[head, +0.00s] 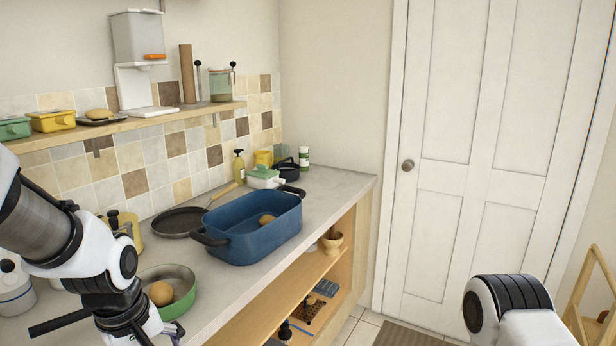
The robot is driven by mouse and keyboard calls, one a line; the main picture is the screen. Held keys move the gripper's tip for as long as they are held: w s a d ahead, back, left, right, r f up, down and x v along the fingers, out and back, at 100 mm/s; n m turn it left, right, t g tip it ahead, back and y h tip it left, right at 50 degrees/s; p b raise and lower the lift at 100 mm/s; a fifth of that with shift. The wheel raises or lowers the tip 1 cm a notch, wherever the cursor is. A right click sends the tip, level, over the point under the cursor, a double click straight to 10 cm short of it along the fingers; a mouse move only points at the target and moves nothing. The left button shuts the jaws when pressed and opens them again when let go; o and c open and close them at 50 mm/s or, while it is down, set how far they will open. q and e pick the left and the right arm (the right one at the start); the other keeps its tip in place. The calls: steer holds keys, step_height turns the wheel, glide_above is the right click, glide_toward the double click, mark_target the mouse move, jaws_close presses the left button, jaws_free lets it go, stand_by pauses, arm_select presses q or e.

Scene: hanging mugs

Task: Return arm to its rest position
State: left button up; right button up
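My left arm (90,255) comes in from the left and bends down over the near left of the counter. Its wrist reaches the bottom edge, and the gripper's fingers are not visible. My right arm (510,305) shows only as a white and black joint at the bottom right. Its gripper is out of view. A yellow mug (134,234) stands on the counter, partly hidden behind my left arm. No mug is seen hanging.
The counter (335,180) holds a green pan (183,299) with a round brown item, a dark frying pan (178,222) and a blue roasting pan (262,230). A wall shelf (130,128) is above. A white door (450,150) and wooden rack (583,295) stand right.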

arm_select(q)
step_height(320, 180, down, 8)
steer(key=a+g, duration=0.1)
steer(key=g, duration=0.2)
steer(key=s+a+f+m+g, duration=0.1)
steer(key=s+f+m+g, duration=0.3)
steer(key=s+f, duration=1.95)
steer(key=w+f+m+t, duration=0.4)
steer(key=w+m+t, duration=0.1)
steer(key=w, duration=0.1)
steer(key=shift+w+a+f, duration=0.2)
steer(key=shift+w, duration=0.2)
